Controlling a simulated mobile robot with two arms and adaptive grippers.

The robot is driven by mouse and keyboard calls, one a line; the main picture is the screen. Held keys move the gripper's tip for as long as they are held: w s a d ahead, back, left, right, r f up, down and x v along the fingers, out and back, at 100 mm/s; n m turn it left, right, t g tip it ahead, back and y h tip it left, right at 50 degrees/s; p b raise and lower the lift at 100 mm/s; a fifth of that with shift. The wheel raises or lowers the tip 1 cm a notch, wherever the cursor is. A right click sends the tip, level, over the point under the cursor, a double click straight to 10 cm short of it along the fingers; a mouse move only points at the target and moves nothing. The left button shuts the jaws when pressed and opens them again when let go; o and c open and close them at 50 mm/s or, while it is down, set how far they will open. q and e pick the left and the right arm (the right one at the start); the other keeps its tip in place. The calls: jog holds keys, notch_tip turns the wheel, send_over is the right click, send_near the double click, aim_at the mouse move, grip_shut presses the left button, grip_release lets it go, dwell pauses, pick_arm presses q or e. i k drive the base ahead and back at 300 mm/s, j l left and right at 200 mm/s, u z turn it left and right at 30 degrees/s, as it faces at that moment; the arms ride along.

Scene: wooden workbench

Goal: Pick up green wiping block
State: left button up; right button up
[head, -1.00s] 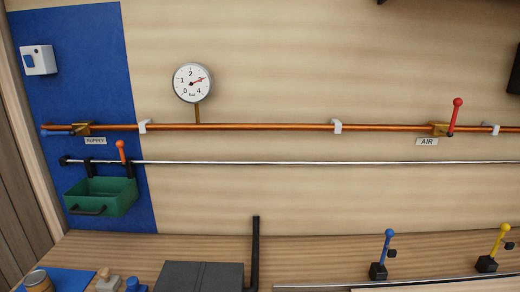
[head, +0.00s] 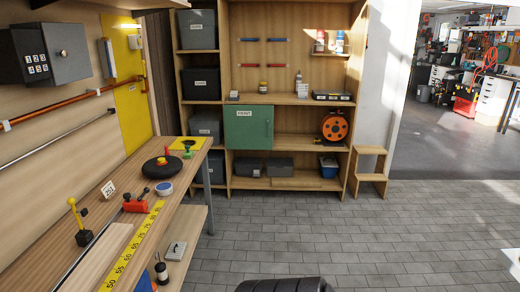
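A small green object with a knob-like top (head: 188,152) stands at the far end of the wooden workbench (head: 195,185), at the front edge of a yellow square (head: 181,140). It may be the green wiping block, but it is too small to be sure. Neither of my grippers shows in the head view, so nothing is seen touching it.
A black disc (head: 152,168), a red clamp-like tool (head: 136,202), a round tin (head: 164,189) and a yellow measuring strip (head: 128,258) lie nearer on the bench. Shelving with a green cabinet (head: 249,128) stands behind. The tiled floor (head: 300,225) right of the bench is open.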

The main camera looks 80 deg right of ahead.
aim_at(187, 154)
jog(key=z, duration=2.05)
jog(key=i+l, duration=0.15)
jog(key=i, duration=0.15)
jog(key=i+l, duration=0.15)
jog(key=i, duration=0.15)
